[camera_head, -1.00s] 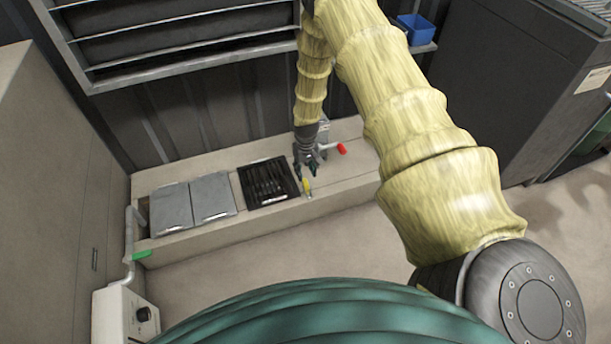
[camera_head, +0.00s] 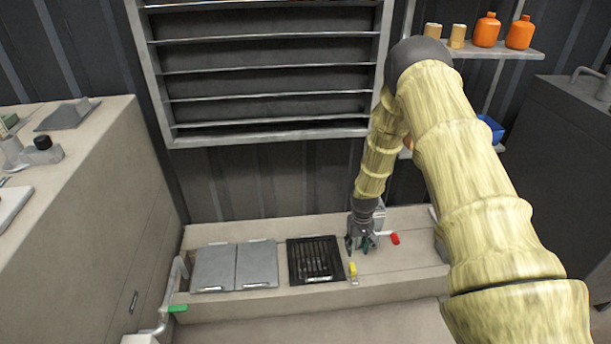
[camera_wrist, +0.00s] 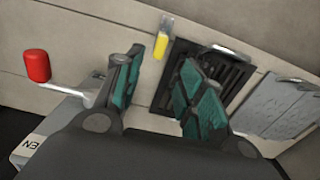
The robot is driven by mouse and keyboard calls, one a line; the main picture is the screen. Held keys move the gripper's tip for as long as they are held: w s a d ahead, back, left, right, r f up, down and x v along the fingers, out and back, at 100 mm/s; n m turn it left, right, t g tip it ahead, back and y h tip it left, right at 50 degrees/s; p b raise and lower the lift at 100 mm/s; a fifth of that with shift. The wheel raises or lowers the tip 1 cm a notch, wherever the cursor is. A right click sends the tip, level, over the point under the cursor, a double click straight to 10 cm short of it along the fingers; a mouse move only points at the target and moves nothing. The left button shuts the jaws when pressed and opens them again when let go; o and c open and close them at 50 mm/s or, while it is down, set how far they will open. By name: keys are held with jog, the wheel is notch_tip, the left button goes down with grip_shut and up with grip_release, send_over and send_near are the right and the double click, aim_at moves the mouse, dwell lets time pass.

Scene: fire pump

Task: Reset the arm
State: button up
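My arm, in a yellow sleeve, reaches down in the head view with my gripper (camera_head: 360,243) low over the beige ledge (camera_head: 408,262). In the wrist view the teal-padded fingers of my gripper (camera_wrist: 155,95) are spread apart with nothing between them. A red-tipped lever (camera_head: 394,239) is just right of my gripper in the head view; its red knob also shows at the left of the wrist view (camera_wrist: 37,66). A small yellow handle (camera_head: 353,269) is below my gripper, beside a dark grate (camera_head: 314,260).
Two grey lids (camera_head: 214,268) lie left of the grate. A green handle (camera_head: 178,308) is on the pipe at the left. A beige cabinet (camera_head: 90,230) stands left. A shelf (camera_head: 490,51) with orange bottles (camera_head: 486,30) and a blue bin (camera_head: 491,129) are right of the louvred panel (camera_head: 260,85).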

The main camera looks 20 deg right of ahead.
jog(key=s+a+f+n, duration=0.1)
jog(key=s+a+f, duration=0.2)
jog(key=s+a, duration=0.6)
jog(key=s+a+f, duration=0.4)
jog(key=s+a, duration=0.1)
jog(key=s, duration=0.7)
jog(key=s+a+r+n, duration=0.1)
jog(key=s+a+r, duration=0.15)
jog(key=s, duration=0.65)
jog(key=s+a+r, duration=0.2)
jog(key=s+a, duration=0.2)
jog(key=s, duration=0.6)
notch_tip(320, 180, up, 25)
jog(key=p, duration=2.5)
jog(key=shift+w+r+p, duration=0.2)
jog(key=shift+w+p, duration=0.1)
jog(key=shift+f, duration=0.1)
jog(key=shift+c, duration=0.5)
